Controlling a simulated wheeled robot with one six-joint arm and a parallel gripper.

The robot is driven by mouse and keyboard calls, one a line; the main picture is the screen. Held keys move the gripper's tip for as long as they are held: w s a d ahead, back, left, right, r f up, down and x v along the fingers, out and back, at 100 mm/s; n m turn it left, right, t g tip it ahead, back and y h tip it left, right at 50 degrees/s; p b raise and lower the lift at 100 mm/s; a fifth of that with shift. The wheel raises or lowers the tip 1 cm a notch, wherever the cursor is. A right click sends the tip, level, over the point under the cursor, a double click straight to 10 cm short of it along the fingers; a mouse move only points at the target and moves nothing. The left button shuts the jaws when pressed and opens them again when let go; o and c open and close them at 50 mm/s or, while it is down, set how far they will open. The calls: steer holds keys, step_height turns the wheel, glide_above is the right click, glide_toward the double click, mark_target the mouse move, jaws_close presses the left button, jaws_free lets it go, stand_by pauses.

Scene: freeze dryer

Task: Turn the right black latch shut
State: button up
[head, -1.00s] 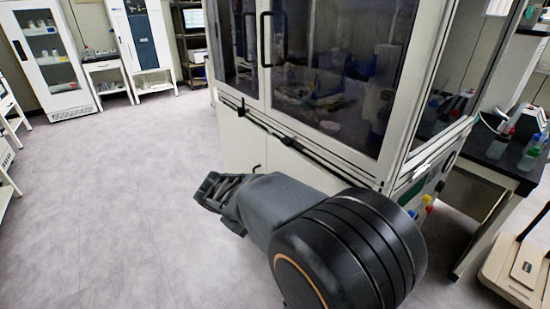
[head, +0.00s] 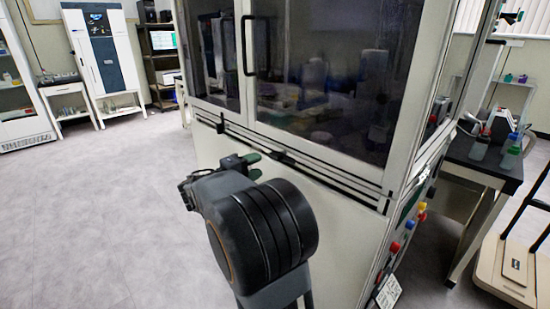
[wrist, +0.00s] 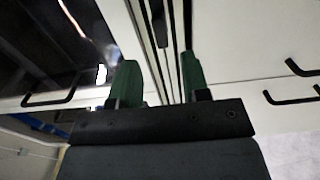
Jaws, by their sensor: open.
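The right black latch (head: 283,157) is a small dark piece on the black rail below the glass doors of the white cabinet, in the head view. Whether it is turned open or shut is too small to tell. My gripper (head: 252,166) is just left of and slightly below it, apart from it, with green fingers pointing at the cabinet front. In the wrist view my gripper (wrist: 158,72) is open and empty. A dark piece (wrist: 160,25) on the rail, probably a latch, shows ahead between its fingers.
Another black latch (head: 221,124) sits farther left on the rail. A black door handle (head: 249,45) stands out from the glass. Coloured buttons (head: 409,224) are on the cabinet's right side. The floor (head: 90,220) at left is clear.

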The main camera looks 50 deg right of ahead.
mark_target(273, 158)
steer(key=d, duration=0.8)
steer(key=shift+s+d, duration=0.15)
steer(key=shift+s, duration=0.15)
steer(key=shift+c, duration=0.3)
jaws_close()
